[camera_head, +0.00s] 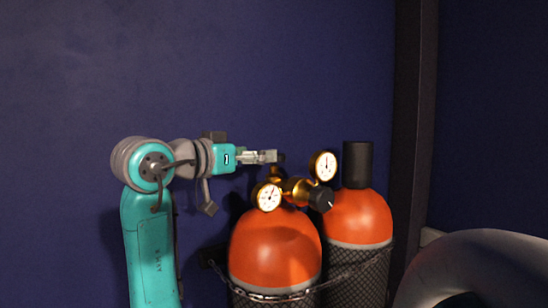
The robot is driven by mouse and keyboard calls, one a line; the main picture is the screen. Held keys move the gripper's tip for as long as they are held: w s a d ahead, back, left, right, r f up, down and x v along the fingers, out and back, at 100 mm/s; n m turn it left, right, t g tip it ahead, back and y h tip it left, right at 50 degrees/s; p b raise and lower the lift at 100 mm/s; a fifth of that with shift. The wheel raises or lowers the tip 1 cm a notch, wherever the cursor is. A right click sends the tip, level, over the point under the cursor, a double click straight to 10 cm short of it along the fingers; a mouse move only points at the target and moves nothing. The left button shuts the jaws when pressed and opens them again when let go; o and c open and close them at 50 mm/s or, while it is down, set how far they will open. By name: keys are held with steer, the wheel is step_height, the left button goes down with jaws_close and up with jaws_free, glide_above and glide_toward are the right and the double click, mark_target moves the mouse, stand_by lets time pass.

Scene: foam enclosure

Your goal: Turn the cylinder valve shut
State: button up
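The front orange cylinder (275,245) stands upright with a brass valve and regulator (295,189) on top. The regulator carries two white-faced gauges, one at the left (268,197) and one at the upper right (323,166). A black knob (321,199) points toward the front right. My gripper (272,157) comes in level from the left, just above the brass fitting. A small dark piece shows at its fingertips; I cannot tell whether it is a valve knob or the finger pads. I cannot tell whether the fingers are open or touching anything.
A second orange cylinder (361,217) with a black cap (357,164) stands behind at the right. A chain (345,272) runs across both cylinders. A large grey curved object (478,270) fills the lower right. A dark post (414,120) stands against the blue wall.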

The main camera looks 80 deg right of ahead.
steer(key=d+t, duration=0.1)
steer(key=d, duration=0.1)
steer(key=s+d+f+n+t+h, duration=0.1)
steer(key=d, duration=0.2)
steer(key=s+d+n+t, duration=0.1)
steer(key=d, duration=0.1)
steer(key=shift+s+d+f+h, duration=0.2)
steer(key=shift+d+f+h, duration=0.05)
steer(key=shift+h, duration=0.05)
stand_by(0.3)
steer(key=shift+c, duration=0.3)
steer(key=c, duration=1.1)
